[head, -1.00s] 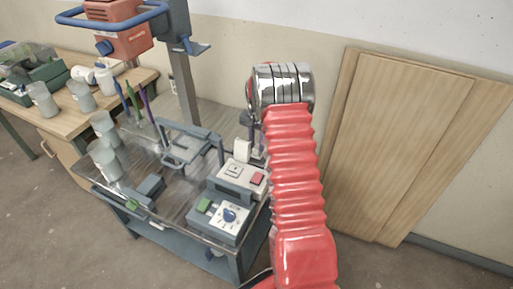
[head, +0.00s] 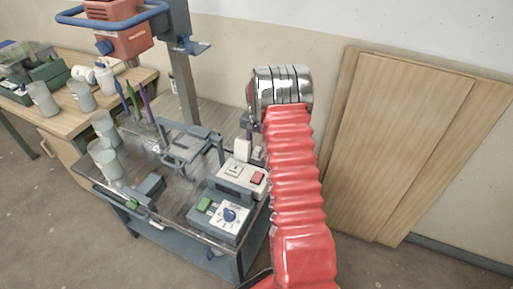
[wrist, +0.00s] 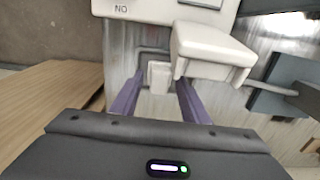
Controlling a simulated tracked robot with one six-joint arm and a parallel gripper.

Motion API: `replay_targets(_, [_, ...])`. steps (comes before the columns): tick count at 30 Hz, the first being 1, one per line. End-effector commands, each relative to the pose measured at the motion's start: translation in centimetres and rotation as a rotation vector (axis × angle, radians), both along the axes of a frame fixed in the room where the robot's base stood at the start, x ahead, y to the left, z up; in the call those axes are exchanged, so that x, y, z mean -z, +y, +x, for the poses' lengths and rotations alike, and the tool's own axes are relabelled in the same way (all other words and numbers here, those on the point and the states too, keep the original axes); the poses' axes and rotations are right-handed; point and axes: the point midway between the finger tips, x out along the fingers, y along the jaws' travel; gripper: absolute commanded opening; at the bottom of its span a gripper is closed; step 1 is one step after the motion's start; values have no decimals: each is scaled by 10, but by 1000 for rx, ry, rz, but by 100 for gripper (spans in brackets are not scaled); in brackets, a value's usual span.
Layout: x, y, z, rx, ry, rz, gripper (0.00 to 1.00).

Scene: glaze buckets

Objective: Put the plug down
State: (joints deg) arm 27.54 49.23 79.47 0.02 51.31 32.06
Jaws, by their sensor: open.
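In the wrist view, my gripper (wrist: 158,98) is open, with one purple finger on each side of a small white block that looks like the plug (wrist: 158,76). Gaps show between the block and both fingers. The block is at a dark grey recessed patch on the bench; how it rests there is hard to tell. In the head view, my red arm hides most of my gripper, and a small pale piece (head: 258,153) beside the arm may be the same plug.
A larger white block (wrist: 208,50) stands close right of the fingers; it also shows in the head view (head: 243,150). A white box with a red switch (head: 257,178) and a dial box (head: 229,215) stand nearby. Wooden boards (head: 405,145) lean on the wall at right.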

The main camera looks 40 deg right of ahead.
Motion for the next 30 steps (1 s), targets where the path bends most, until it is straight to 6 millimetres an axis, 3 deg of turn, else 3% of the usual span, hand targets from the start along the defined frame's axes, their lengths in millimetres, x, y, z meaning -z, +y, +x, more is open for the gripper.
replay_targets(8, [-15,0,1,0,-2,-1,41])
replay_targets(24, [-103,0,1,0,-2,-2,41])
replay_targets(30, [-120,0,0,0,-1,-1,41])
